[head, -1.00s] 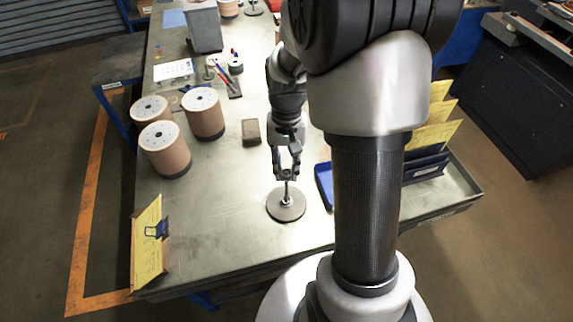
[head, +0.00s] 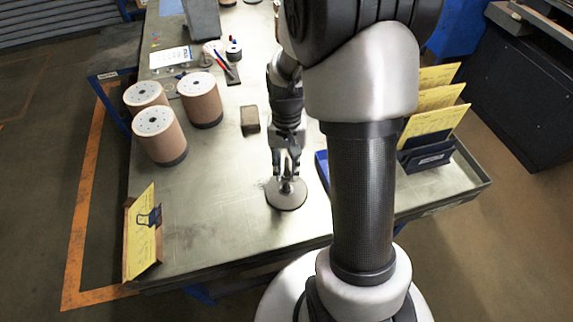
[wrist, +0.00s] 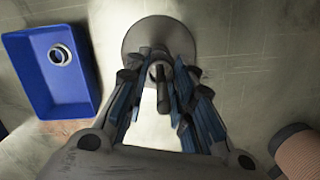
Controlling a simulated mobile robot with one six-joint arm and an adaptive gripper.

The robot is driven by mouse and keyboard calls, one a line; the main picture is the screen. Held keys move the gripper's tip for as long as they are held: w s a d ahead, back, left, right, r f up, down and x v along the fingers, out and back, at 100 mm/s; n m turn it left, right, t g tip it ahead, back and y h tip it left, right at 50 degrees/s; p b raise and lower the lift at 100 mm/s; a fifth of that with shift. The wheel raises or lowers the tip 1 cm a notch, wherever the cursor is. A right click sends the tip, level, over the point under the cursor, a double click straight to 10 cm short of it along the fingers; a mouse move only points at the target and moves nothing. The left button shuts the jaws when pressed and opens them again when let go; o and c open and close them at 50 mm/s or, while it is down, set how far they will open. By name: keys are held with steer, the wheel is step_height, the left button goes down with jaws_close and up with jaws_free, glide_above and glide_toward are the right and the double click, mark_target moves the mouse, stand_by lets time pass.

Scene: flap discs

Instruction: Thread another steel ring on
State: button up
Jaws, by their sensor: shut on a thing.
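A round grey base disc (head: 286,195) with an upright post stands on the bench near its front. In the wrist view the base (wrist: 160,38) is at the top and the dark post (wrist: 162,97) points up between my fingers. My gripper (head: 287,182) is low over the base, shut on a steel ring (wrist: 157,72); the gripper also shows in the wrist view (wrist: 160,68). The ring appears to be around the post, partly hidden by the fingers. Another steel ring (wrist: 60,54) lies in the blue tray (wrist: 38,90), left in the wrist view.
Several tan cylinders (head: 160,136) stand on the left of the bench (head: 215,225). A small dark block (head: 250,120) lies behind the base. A yellow clipped card (head: 140,235) stands at the front left, and yellow cards in a holder (head: 428,155) at the right.

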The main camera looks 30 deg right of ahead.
mark_target(286, 175)
steer(key=shift+f+b, duration=0.95)
steer(key=shift+f, duration=0.7)
steer(key=o, duration=0.8)
steer(key=r, duration=0.4)
steer(key=w+r, duration=0.1)
steer(key=r, duration=0.3)
steer(key=d+r, duration=0.1)
steer(key=r, duration=0.3)
steer(key=shift+w, duration=0.25)
steer(key=shift+r+p, duration=0.8)
steer(key=shift+p, duration=0.1)
